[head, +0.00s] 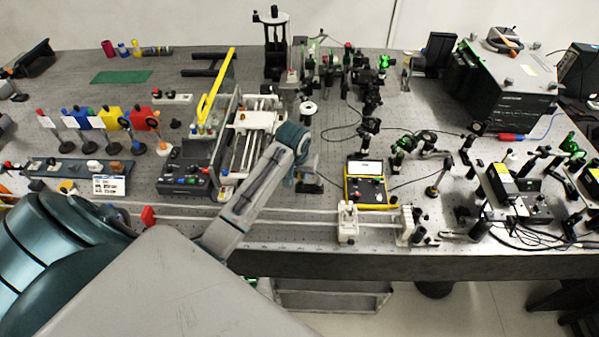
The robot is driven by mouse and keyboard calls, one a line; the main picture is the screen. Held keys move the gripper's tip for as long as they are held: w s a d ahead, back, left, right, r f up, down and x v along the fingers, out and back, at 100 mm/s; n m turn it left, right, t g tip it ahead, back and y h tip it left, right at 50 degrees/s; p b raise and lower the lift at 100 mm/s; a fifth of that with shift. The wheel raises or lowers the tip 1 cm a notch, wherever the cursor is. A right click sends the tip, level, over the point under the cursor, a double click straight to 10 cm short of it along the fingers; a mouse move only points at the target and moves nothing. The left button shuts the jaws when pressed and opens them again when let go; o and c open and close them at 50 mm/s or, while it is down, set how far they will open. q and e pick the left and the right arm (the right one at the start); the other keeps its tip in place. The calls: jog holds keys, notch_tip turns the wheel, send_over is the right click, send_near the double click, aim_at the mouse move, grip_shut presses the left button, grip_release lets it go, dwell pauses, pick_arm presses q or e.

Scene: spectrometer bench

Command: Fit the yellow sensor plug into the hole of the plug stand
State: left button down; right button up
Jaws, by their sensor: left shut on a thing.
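My left arm comes in from the lower left and reaches over the bench. Its wrist bends down right of the white rail device, and the left gripper (308,184) is low over the bench beside a dark block. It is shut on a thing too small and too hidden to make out. I cannot pick out the yellow sensor plug or the hole of the plug stand for certain; my arm covers part of this area. My right gripper is not in view.
A yellow-edged meter (367,186) stands right of my gripper. White clamps (347,222) stand near the front edge. Posts and cables crowd the right side.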

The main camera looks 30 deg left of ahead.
aim_at(299, 186)
pick_arm(q)
jog(key=shift+f, duration=0.3)
jog(key=shift+f, duration=0.35)
jog(key=shift+f+b, duration=0.45)
jog(key=shift+f, duration=0.25)
jog(key=shift+s, duration=0.1)
dwell(0.3)
jog(key=shift+f+p, duration=0.1)
jog(key=shift+p, duration=0.3)
jog(key=shift+s+d+f, duration=0.1)
jog(key=shift+f, duration=0.1)
dwell(0.7)
jog(key=c, duration=1.3)
grip_release()
jog(key=shift+s, duration=0.1)
